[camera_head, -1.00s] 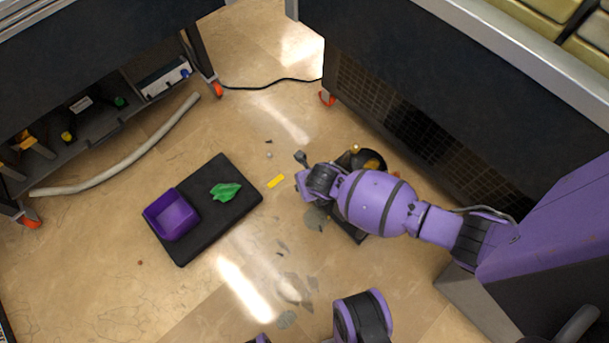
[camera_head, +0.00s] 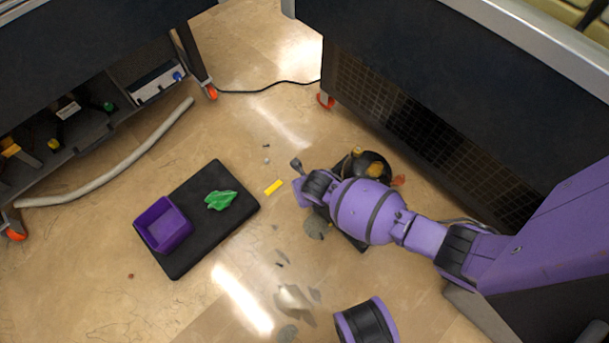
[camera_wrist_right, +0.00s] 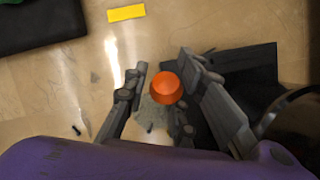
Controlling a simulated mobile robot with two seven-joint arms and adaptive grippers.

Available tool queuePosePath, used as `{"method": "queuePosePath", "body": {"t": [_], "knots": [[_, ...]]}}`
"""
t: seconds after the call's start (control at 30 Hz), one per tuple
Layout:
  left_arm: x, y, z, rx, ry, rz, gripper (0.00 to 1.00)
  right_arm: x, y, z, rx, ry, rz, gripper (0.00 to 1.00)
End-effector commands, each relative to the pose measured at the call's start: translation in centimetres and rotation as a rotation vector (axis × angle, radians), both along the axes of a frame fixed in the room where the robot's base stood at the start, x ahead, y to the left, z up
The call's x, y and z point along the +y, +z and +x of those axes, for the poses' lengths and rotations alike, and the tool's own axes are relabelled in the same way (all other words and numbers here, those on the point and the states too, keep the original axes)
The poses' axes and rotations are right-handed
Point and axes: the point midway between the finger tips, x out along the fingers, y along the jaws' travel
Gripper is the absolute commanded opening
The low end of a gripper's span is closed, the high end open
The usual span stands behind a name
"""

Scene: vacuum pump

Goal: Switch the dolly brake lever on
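The dolly is a low dark base (camera_head: 350,238) under a dark rounded pump with brassy fittings (camera_head: 372,166), partly hidden by my right arm in the head view. In the right wrist view, a round orange piece (camera_wrist_right: 166,88), apparently the brake lever's end, lies between the fingers of my right gripper (camera_wrist_right: 165,72). The fingers are apart, one on each side of it. The right finger looks very close to it; contact cannot be told. The dark dolly (camera_wrist_right: 250,75) is at the right there. My left gripper is not in view.
A black mat (camera_head: 225,229) carries a purple bin (camera_head: 164,225) and a green crumpled item (camera_head: 221,200). A yellow block (camera_head: 273,187) and dark scraps lie on the floor. A dark cabinet (camera_head: 420,110) stands close behind the dolly. A pale hose (camera_head: 120,168) lies left.

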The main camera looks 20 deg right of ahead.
Motion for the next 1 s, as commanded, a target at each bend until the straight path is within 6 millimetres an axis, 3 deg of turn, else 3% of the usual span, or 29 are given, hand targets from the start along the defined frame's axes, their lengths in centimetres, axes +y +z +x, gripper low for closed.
{"method": "queuePosePath", "body": {"t": [0.03, 0.13, 0.6, 1.0], "knots": [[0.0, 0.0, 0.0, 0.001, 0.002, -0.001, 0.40, 0.0, 0.0, 0.0, 0.000, 0.000, 0.000, 0.13], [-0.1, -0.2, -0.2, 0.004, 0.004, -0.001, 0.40, 0.1, 0.0, 0.0, 0.000, 0.000, 0.001, 0.00], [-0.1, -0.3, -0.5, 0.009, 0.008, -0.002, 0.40, 0.4, 0.0, 0.0, 0.007, 0.001, 0.004, 0.00], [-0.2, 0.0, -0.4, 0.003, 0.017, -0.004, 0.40, 1.5, -1.1, 2.4, 0.127, 0.003, -0.036, 0.00]]}}
